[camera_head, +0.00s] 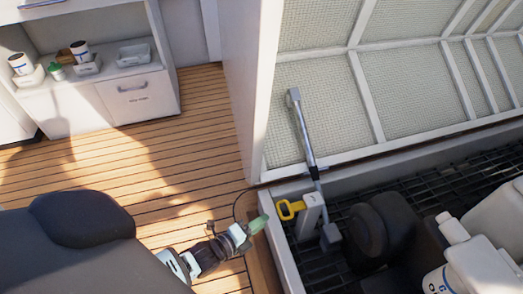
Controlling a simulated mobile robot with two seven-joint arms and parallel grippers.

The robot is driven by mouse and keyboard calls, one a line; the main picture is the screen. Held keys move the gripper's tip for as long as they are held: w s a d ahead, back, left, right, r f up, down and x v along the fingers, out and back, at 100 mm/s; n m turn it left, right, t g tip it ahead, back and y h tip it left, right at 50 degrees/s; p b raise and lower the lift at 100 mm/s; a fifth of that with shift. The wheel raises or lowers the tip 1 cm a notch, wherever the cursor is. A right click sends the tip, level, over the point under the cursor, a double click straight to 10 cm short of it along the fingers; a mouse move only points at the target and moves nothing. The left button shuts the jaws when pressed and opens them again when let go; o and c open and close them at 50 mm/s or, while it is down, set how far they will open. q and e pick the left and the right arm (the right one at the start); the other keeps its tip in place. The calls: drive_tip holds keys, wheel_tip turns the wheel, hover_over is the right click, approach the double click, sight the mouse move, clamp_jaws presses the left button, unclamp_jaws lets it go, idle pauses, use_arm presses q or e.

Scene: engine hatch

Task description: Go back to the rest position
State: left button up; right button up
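My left gripper (256,225) reaches in from the lower left, its green tip close to the near rim of the engine hatch opening (289,262). Nothing shows in its grip, and I cannot make out a gap between its fingers. It is left of the yellow handle (290,209) and appears apart from it. The hatch lid (405,85) stands open, with a grey strut (303,132) running from its inner side down to the opening. My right gripper is not in view.
A white bottle (467,262) and black round parts (380,230) are inside the opening, over a dark grating. A white cabinet (138,97) with small bottles and trays stands at the upper left. The wooden floor (165,165) between is clear.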

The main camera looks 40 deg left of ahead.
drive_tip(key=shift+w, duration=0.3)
